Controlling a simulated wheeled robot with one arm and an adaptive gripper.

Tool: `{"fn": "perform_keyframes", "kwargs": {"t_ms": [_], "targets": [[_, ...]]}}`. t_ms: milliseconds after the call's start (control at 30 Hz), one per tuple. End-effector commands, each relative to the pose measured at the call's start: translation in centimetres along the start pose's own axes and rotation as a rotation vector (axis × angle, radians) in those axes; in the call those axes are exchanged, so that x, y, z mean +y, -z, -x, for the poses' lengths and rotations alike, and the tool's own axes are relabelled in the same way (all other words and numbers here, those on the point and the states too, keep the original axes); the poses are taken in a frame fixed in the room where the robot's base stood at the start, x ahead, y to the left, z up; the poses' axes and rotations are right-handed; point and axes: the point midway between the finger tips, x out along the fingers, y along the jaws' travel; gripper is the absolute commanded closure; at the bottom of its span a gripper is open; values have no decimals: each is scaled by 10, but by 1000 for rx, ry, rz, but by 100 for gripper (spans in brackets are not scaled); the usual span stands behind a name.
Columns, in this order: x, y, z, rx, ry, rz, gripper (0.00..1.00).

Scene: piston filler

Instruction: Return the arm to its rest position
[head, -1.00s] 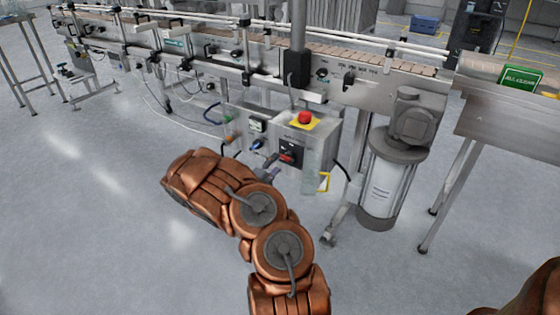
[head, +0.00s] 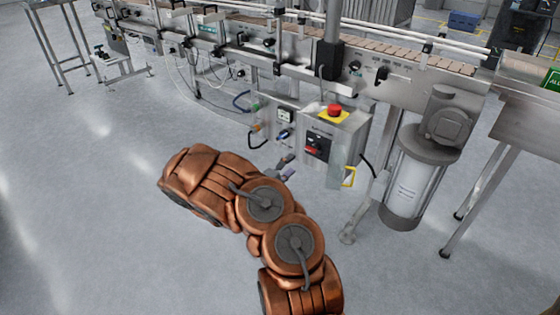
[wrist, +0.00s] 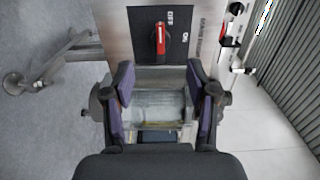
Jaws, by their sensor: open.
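My arm, copper-coloured, reaches from the bottom of the head view toward the control box of the conveyor. My gripper (head: 287,166) is at its far end, in front of the box and low beside it, partly hidden by the arm. In the wrist view my gripper (wrist: 165,100) has its two dark fingers with purple pads apart and nothing between them. Beyond the fingers are the red rotary switch (wrist: 161,38) on its black plate, marked OFF and ON, and a clear panel below it. The switch handle points along the plate's long direction in the wrist view.
The control box (head: 350,135) carries a red emergency button (head: 334,110) on yellow and a red switch (head: 313,150). A motor with a cylinder (head: 408,185) stands right of it. The conveyor (head: 400,58) runs along the back. The floor (head: 90,220) at left is clear.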

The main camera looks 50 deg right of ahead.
Motion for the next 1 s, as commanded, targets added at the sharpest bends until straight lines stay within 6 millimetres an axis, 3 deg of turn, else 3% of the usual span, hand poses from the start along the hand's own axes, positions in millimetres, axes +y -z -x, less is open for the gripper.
{"fn": "perform_keyframes", "kwargs": {"t_ms": [267,367,467,667,800,1000], "targets": [[0,0,0,0,0,-1,42],[-10,2,0,11,5,-23,42],[-39,11,-1,50,23,-96,42],[-132,45,6,187,81,-384,42],[-188,75,18,290,118,-604,42],[-251,118,45,436,161,-915,42]]}}
